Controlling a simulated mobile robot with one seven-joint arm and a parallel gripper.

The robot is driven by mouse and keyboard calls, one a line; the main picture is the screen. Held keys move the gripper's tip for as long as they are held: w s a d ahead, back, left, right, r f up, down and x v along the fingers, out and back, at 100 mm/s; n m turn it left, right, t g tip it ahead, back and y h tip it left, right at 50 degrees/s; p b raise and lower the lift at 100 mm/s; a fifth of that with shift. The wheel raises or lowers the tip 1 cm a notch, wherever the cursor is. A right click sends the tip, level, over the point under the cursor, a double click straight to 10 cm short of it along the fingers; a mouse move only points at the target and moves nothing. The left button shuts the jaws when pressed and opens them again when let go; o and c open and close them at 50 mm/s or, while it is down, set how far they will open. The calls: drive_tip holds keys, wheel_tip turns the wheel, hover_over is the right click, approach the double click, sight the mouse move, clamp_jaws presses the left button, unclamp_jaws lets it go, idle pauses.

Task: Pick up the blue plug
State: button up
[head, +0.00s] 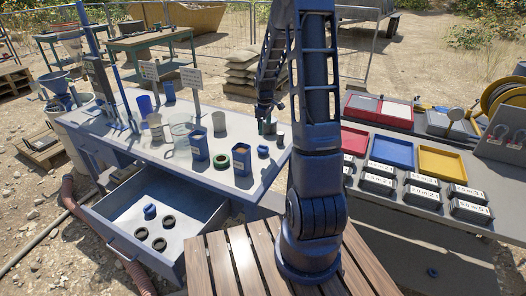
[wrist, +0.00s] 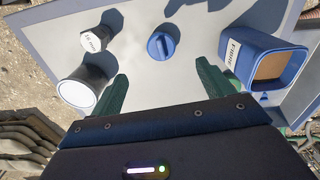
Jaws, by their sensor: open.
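The blue plug (wrist: 162,45) is round with a raised bar across its top. It lies on the white tabletop in the wrist view, ahead of and between the fingers, with a shadow beside it. In the head view the blue plug (head: 263,151) is small, near the table's right side. My gripper (wrist: 161,90) is open, its two green fingers apart with nothing between them. In the head view my gripper (head: 265,116) hangs beyond the plug, near the table's far right edge; its fingers are hard to make out there.
A blue labelled container (wrist: 236,62) stands right. An open drawer (head: 118,238) holds black rings and a blue piece. A green ring (head: 241,153) lies nearby.

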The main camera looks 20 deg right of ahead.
drive_tip(key=f, duration=0.2)
hover_over(263, 146)
drive_tip(key=d, duration=0.1)
drive_tip(key=f, duration=0.4)
drive_tip(key=shift+w, duration=0.25)
drive_tip(key=shift+a+f, duration=0.2)
drive_tip(key=shift+f, duration=1.4)
drive_tip(key=shift+a+f, duration=0.2)
drive_tip(key=shift+f, duration=1.4)
drive_tip(key=c, duration=1.1)
drive_tip(key=shift+r, duration=0.15)
